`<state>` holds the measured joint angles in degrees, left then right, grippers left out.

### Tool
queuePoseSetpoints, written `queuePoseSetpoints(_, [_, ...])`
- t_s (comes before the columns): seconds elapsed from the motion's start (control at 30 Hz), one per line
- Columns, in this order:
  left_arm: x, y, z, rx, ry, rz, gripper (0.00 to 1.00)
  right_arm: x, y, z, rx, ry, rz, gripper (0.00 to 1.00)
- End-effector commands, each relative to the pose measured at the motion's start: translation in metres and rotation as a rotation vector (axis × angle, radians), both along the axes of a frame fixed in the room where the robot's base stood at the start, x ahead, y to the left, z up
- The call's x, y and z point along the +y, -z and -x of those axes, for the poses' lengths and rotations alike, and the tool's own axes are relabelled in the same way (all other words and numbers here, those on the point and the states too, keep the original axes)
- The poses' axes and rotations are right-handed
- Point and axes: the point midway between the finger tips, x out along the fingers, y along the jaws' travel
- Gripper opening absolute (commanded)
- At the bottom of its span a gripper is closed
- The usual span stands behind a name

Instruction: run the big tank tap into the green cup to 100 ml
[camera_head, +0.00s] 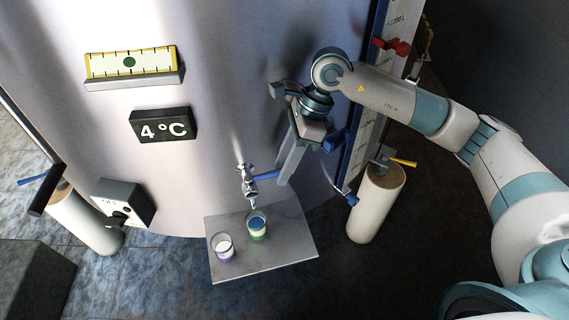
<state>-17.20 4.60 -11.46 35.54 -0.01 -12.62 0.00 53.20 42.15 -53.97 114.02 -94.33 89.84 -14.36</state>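The big tank (215,120) fills the middle of the head view. Its tap (248,181) sticks out low on the front, with a blue lever (265,175) pointing right. The green cup (257,228) stands upright on a metal shelf (285,236), just below the tap's spout. My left gripper is out of view.
A purple-marked cup (222,247) stands on the shelf left of the green cup. A 4°C display (163,127), a level gauge (130,64) and a box with a knob (123,205) are on the left. A pale post (375,205) stands right of the shelf.

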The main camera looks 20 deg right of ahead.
Motion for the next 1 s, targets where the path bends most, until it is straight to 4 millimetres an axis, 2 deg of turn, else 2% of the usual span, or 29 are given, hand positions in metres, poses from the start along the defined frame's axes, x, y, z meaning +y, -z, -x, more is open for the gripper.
queuePoseSetpoints(0.27, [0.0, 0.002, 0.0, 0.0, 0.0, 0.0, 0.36, -0.001, -0.002, -0.001, -0.001, 0.0, 0.0, 0.36])
queuePoseSetpoints(0.47, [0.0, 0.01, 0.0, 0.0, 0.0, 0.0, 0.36, -0.008, -0.015, -0.003, -0.004, 0.002, 0.0, 0.36])
queuePoseSetpoints(0.67, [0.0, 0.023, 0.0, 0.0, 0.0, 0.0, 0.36, -0.021, -0.043, -0.007, -0.006, 0.002, 0.0, 0.36])
queuePoseSetpoints(1.0, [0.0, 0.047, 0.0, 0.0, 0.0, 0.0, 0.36, -0.049, -0.107, -0.013, -0.006, 0.002, -0.001, 0.36])
